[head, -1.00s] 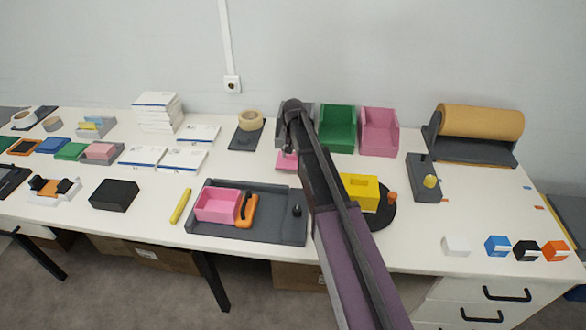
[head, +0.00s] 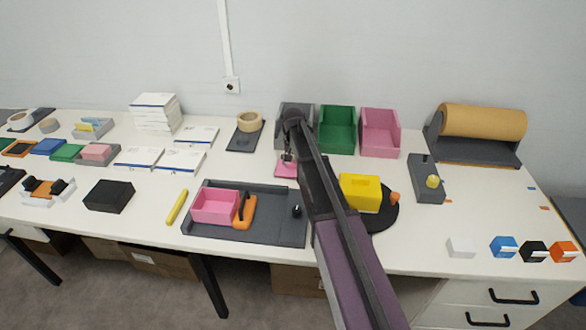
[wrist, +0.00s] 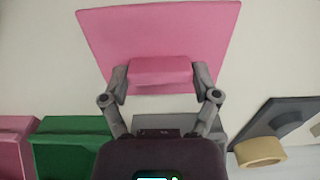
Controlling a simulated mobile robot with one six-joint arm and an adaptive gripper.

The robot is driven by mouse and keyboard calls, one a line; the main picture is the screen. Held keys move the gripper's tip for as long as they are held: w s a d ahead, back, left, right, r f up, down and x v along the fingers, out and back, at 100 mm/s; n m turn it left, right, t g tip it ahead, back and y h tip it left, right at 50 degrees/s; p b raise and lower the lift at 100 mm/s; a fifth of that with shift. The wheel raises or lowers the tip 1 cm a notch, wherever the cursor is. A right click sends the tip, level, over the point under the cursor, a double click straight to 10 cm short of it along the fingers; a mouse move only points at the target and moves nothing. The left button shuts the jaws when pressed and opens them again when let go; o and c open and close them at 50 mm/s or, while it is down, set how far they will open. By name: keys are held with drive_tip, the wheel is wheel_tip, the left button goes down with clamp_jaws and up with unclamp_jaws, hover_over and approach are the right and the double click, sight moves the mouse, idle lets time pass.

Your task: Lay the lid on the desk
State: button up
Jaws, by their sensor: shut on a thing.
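The pink lid (head: 286,171) is a flat plate with a block-shaped handle. It shows large in the wrist view (wrist: 160,25), with its handle (wrist: 160,70) between my fingers. My gripper (wrist: 161,80) is shut on that handle. In the head view my gripper (head: 288,157) is over the desk (head: 330,262), in front of the grey bin, and my arm hides part of the lid. I cannot tell whether the lid touches the desk. An open pink box (head: 215,207) sits in the dark tray at the front.
The grey bin (head: 284,117), green bin (head: 337,130) and pink bin (head: 380,133) stand behind the lid. A tape roll (head: 249,122) is to its left. The dark tray (head: 268,230) and a yellow box (head: 360,194) are nearer. Bare desk lies left of the lid.

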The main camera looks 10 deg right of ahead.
sight(293, 162)
drive_tip(key=shift+f, duration=0.45)
drive_tip(key=o, duration=1)
drive_tip(key=shift+c, duration=0.2)
drive_tip(key=shift+r, duration=0.2)
wheel_tip(293, 162, up, 12)
drive_tip(key=p, duration=1.2)
drive_tip(key=s+n, duration=0.3)
drive_tip(key=s, duration=2.6)
drive_tip(key=shift+s+n, duration=0.15)
drive_tip(key=shift+n, duration=0.15)
